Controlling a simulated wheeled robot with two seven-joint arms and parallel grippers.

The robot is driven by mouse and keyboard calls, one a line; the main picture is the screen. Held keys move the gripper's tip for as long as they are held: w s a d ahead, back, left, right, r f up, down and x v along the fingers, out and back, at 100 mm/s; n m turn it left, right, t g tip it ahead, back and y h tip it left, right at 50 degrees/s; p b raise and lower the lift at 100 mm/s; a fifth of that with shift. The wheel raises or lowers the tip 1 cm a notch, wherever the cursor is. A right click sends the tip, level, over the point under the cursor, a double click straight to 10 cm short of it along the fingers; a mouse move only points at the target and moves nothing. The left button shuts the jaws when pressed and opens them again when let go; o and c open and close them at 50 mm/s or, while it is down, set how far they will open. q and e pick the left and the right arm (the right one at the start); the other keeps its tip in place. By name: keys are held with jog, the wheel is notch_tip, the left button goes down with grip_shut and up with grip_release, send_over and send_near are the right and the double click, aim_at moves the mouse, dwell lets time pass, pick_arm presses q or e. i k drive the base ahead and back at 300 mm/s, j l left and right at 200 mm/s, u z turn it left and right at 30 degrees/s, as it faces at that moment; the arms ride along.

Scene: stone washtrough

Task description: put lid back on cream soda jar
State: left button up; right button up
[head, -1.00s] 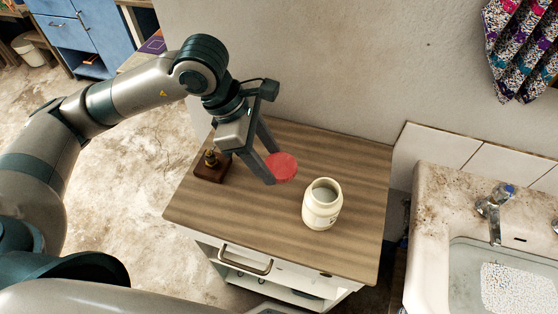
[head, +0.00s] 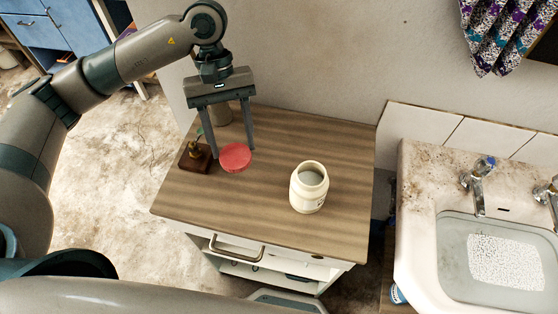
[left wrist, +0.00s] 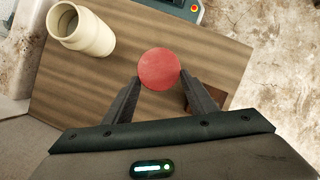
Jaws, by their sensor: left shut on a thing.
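The cream jar (head: 308,190) stands upright and open-topped on the wooden counter (head: 270,220), right of its middle. It also shows at the upper left of the left wrist view (left wrist: 84,34). A round red lid (head: 235,158) is between the fingertips of my left gripper (head: 232,153), to the left of the jar and apart from it. The left wrist view shows the lid (left wrist: 159,69) flat face up, with a fingertip at either side. My left gripper is shut on it, over the counter; the height above the wood is hard to tell. My right gripper is not in view.
A small brown wooden stand (head: 194,159) is close left of the lid. A greyish pot (head: 221,113) is behind my left fingers. The wall bounds the counter at the back. A stone sink (head: 420,190) with taps is at the right. The counter around the jar is clear.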

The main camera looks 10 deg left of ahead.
aim_at(309, 183)
jog(key=k, duration=0.65)
jog(key=l+z, duration=0.1)
jog(key=z, duration=1.1)
jog(key=k+j, duration=0.8)
jog(key=j, duration=0.2)
jog(key=k+j, duration=0.85)
jog(key=j, duration=0.15)
jog(key=i+z, duration=0.05)
